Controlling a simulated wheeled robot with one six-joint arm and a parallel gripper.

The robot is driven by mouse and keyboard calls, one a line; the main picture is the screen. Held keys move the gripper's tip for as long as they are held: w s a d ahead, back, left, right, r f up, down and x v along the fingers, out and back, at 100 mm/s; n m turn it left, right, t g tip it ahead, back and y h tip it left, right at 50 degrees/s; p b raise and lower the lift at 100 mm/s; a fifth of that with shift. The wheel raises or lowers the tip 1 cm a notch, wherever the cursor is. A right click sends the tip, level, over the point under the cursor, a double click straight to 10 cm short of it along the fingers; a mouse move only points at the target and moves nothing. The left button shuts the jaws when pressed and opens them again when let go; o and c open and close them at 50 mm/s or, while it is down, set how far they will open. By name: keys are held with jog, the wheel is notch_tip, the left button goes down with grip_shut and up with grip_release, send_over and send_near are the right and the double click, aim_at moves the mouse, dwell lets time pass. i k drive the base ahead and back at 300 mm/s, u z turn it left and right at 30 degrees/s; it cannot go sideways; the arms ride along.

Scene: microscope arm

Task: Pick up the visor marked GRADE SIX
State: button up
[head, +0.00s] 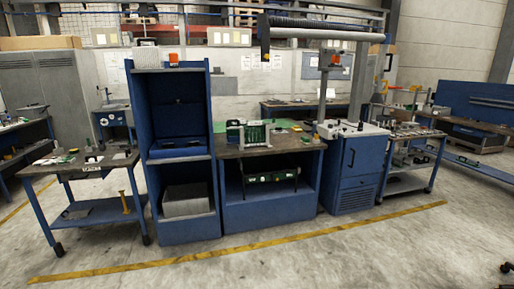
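I cannot make out a visor or the words GRADE SIX in the head view. Small items lie on the left cart (85,166), on the central bench (236,151) and on the right cart (390,172), too small to read. A dark flat item rests inside the tall blue cabinet (129,110). My gripper is not in view.
Green circuit boards stand in a rack (256,133) on the central bench. A blue cabinet (352,180) with a light top stands to its right. A horizontal arm (325,27) spans overhead. Open concrete floor (330,258) lies in front, crossed by a yellow line (240,243).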

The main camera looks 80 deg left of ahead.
aim_at(165, 146)
jog(key=u, duration=0.5)
jog(key=k, duration=0.6)
jog(key=u, duration=1.4)
jog(key=i, duration=1.65)
jog(key=u, duration=1.25)
jog(key=i, duration=2.3)
jog(key=u, duration=0.35)
jog(key=i, duration=1.1)
